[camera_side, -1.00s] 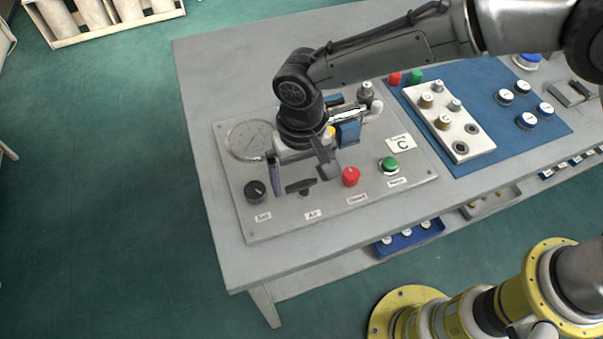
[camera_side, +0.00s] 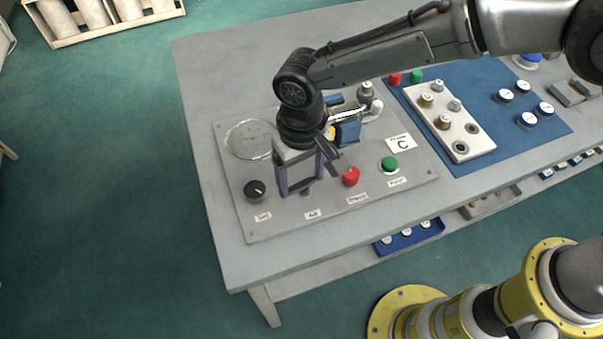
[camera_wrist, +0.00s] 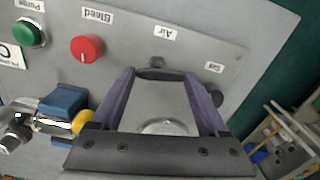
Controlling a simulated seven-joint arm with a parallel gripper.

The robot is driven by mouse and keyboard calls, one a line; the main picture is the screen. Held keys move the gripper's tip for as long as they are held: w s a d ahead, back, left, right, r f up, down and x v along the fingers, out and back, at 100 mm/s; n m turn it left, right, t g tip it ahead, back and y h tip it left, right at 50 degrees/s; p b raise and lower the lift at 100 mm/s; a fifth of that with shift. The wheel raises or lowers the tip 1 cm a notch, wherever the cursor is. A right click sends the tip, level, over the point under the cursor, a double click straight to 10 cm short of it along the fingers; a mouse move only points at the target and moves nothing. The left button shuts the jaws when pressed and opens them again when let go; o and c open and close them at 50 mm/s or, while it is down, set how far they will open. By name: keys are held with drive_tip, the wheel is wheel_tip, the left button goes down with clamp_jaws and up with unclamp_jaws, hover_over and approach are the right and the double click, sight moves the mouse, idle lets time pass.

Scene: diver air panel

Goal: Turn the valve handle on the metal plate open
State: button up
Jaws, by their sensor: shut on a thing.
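The metal plate (camera_side: 235,205) is a grey panel on the table. Its black valve handle stands by the "Air" label; in the side view only a small dark part (camera_side: 306,191) shows below my gripper. In the wrist view the handle (camera_wrist: 155,73) lies between my fingertips. My gripper (camera_side: 303,188) points down at it with its two purplish fingers set apart, one on each side, and is shut on it. The fingers also show in the wrist view (camera_wrist: 160,78). How far the handle is turned is hard to see.
A black knob (camera_side: 255,191) is close left of my fingers, and a red knob (camera_side: 351,177) is close right. A green button (camera_side: 389,164), a round gauge (camera_side: 248,139) and a blue-handled fitting (camera_side: 348,132) also crowd the plate. The table's left end is bare.

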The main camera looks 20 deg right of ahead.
sight(305, 185)
drive_tip(key=n, duration=0.7)
drive_tip(key=shift+s+r, duration=0.1)
drive_tip(key=shift+r, duration=0.05)
drive_tip(key=n, duration=0.6)
drive_tip(key=shift+s+d+n, duration=0.1)
drive_tip(key=shift+d+n, duration=0.1)
drive_tip(key=shift+n, duration=0.2)
drive_tip(key=o, duration=1.2)
drive_tip(key=shift+o, duration=0.2)
wheel_tip(305, 185, up, 14)
